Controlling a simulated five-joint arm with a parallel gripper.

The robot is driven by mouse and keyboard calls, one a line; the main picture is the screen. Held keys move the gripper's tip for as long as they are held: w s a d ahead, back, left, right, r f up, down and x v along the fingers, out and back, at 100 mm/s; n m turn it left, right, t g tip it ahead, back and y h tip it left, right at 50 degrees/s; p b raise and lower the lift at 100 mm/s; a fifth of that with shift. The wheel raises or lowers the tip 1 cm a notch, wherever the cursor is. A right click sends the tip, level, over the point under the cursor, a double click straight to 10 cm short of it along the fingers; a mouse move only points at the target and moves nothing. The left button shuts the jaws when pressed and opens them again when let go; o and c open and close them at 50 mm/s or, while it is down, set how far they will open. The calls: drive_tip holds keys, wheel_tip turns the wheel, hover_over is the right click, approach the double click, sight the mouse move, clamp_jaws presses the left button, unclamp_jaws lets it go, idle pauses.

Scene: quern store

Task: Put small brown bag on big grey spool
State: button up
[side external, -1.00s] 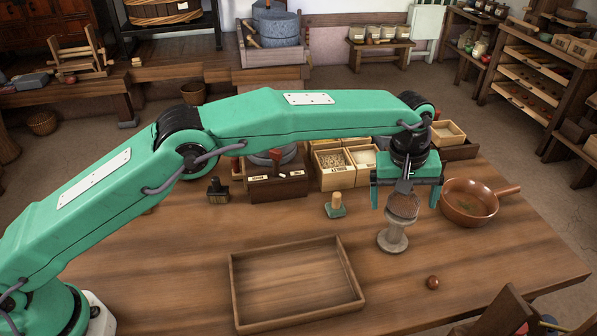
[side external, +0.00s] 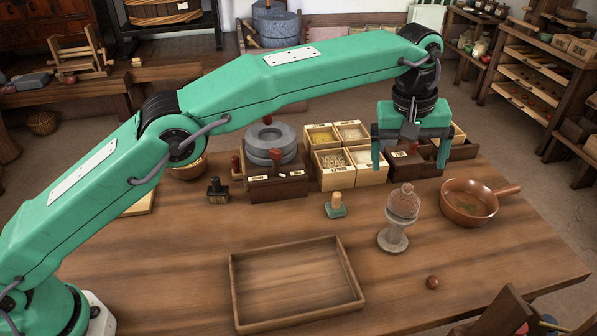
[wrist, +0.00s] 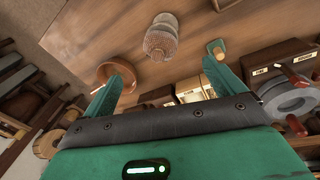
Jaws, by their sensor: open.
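The small brown bag (side external: 404,201) sits upright on top of the big grey spool (side external: 392,238), which stands on the table right of the wooden tray. In the wrist view the bag (wrist: 160,43) shows beyond my fingertips, with the spool (wrist: 165,19) partly hidden behind it. My gripper (side external: 408,168) is open and empty. It is raised above and behind the bag, apart from it, near the wooden boxes. In the wrist view my gripper (wrist: 163,77) has its two green fingers spread wide, with nothing between them.
An empty wooden tray (side external: 237,290) lies at the front. A brown pan (side external: 468,204) stands right of the spool. A small brown ball (side external: 432,282) lies in front. Light boxes (side external: 336,172) and a green-based stamp (side external: 335,208) are behind. The table around the tray is clear.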

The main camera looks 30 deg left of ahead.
drive_tip(key=shift+s+r, duration=0.15)
drive_tip(key=shift+r, duration=0.6)
drive_tip(key=shift+a, duration=0.1)
drive_tip(key=s+a+r+m+t, duration=0.1)
drive_tip(key=s+a+r, duration=0.25)
drive_tip(key=a, duration=0.45)
drive_tip(key=s+a+r+m, duration=0.1)
drive_tip(key=s+a+r, duration=0.1)
drive_tip(key=a+r, duration=0.35)
drive_tip(key=s+a+r+t, duration=0.1)
drive_tip(key=s+a+r, duration=0.2)
drive_tip(key=a, duration=0.6)
drive_tip(key=s+a+f+m, duration=0.1)
drive_tip(key=s+a+f, duration=0.2)
drive_tip(key=s+a, duration=0.2)
drive_tip(key=s+a+f+m+t, duration=0.1)
drive_tip(key=s+a+f, duration=0.3)
drive_tip(key=s, duration=0.6)
drive_tip(key=s+a+f+m+t+y, duration=0.1)
drive_tip(key=s+a+f, duration=0.3)
drive_tip(key=s+a, duration=0.2)
drive_tip(key=shift+s+a, duration=0.2)
drive_tip(key=shift+s, duration=0.7)
